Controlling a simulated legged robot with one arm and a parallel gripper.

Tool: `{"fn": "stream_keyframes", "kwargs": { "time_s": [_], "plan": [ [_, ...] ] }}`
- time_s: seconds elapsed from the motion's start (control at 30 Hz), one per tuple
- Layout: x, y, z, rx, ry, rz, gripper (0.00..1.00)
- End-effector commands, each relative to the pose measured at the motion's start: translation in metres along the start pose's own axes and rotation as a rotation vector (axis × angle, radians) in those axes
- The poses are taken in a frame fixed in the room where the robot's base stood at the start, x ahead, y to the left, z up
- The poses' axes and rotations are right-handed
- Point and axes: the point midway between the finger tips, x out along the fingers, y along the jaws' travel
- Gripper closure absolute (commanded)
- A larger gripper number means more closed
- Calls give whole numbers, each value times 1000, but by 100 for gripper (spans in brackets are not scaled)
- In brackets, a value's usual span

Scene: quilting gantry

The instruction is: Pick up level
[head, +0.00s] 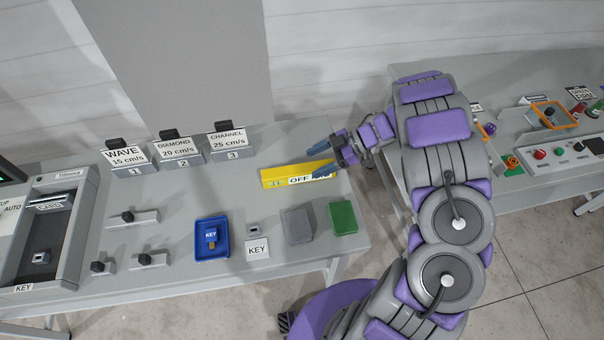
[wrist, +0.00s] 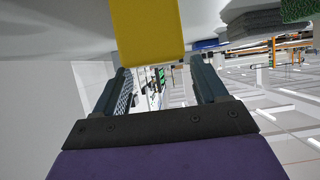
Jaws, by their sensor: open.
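The level is a yellow bar (head: 283,174) with a pale label strip marked "OFF" on its front, lying near the back right of the grey table. My gripper (head: 316,161) is open at the level's right end, one blue finger behind it and one in front. The front finger hides part of the label. In the wrist view the yellow bar (wrist: 148,30) fills the top middle, lined up with the gap between my open fingers (wrist: 159,68). I cannot tell whether either finger touches it.
A blue tray (head: 199,253) with a key-labelled piece, a KEY card (head: 257,250), a grey block (head: 298,223) and a green block (head: 343,217) stand in front of the level. Three labelled stands, such as CHANNEL (head: 228,142), are behind left. A second table (head: 540,196) is right.

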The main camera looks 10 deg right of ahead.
Motion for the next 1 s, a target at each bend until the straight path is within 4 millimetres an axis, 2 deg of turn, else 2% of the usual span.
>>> {"fn": "stream_keyframes", "kwargs": {
  "time_s": [0.27,0.57,0.7,0.9,1.0],
  "plan": [
    [11,0,2,-2,6,0,28],
    [48,-3,-3,-1,8,-2,28],
    [57,-2,-6,-3,4,0,28],
    [57,-2,-6,-3,4,0,28],
    [54,-2,-4,-2,6,1,35]
  ]
}}
